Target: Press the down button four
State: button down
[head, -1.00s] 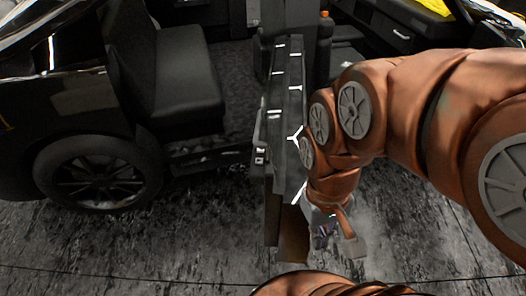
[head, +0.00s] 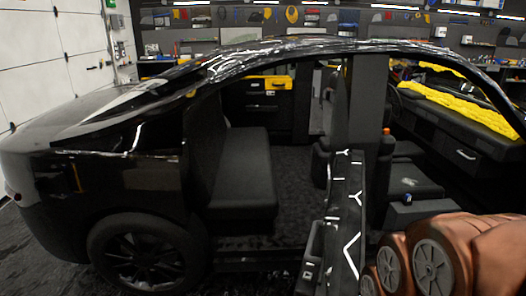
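The open car door (head: 343,215) is seen nearly edge-on at the lower middle, with white light strips along it. A small light-marked switch area (head: 309,271) shows on its inner side near the bottom of the picture. It is too small to tell which button is which, so I cannot pick out a down button or a number four. My copper-coloured arm (head: 475,255) fills the lower right, right of the door. My gripper is below the picture and hidden.
The black car (head: 130,110) stands side-on with its rear seat (head: 240,170) showing through the open side. A dark pillar (head: 367,100) rises behind the door. Yellow cloth (head: 460,108) lies at the right. A workbench wall with tools (head: 280,20) is at the back.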

aim_at(307, 275)
jog(key=u, duration=0.55)
jog(key=k, duration=0.65)
jog(key=u, duration=1.15)
jog(key=i, duration=1.15)
jog(key=z, duration=0.6)
